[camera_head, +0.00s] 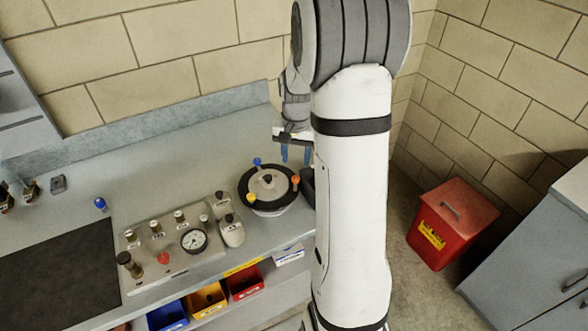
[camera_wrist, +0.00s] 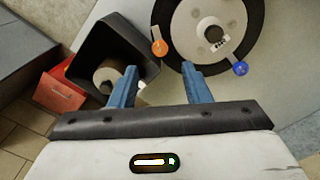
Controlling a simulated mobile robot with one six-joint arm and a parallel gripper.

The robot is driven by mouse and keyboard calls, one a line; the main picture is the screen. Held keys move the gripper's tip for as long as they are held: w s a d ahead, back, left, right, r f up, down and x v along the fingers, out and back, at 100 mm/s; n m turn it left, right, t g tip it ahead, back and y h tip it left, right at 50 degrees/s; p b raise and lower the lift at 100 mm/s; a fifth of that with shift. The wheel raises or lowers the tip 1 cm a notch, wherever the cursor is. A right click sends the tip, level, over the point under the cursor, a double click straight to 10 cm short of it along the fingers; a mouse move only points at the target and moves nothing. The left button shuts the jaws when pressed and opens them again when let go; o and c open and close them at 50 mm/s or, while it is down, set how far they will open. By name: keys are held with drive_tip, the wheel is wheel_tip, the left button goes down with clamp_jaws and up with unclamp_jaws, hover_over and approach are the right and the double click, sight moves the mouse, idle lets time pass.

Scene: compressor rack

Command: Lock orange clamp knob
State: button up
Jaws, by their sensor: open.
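The orange clamp knob (camera_head: 295,179) sits on the right side of the round pot's black rim (camera_head: 250,186), on the bench. In the wrist view the orange knob (camera_wrist: 159,47) is just beyond my fingertips, nearer the left one. My gripper (camera_wrist: 158,70) is open, its two blue fingers apart with nothing between them. In the head view my gripper (camera_head: 296,154) is above the pot's back right edge, partly hidden by my arm. A blue knob (camera_head: 257,162) and a yellow knob (camera_head: 250,198) are on the same rim. The blue knob also shows in the wrist view (camera_wrist: 240,68).
A dark open bin (camera_wrist: 91,43) holding a roll (camera_wrist: 108,75) stands beside the pot. A panel with a gauge (camera_head: 193,240) and valves is left of the pot. Coloured bins (camera_head: 206,299) hang at the bench front. A red box (camera_head: 449,222) stands on the floor.

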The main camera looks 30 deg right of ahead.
sight(296, 177)
wheel_tip(296, 177, down, 7)
drive_tip(key=shift+r+p, duration=0.1)
drive_tip(key=shift+p, duration=0.45)
drive_tip(key=shift+c, duration=0.4)
clamp_jaws()
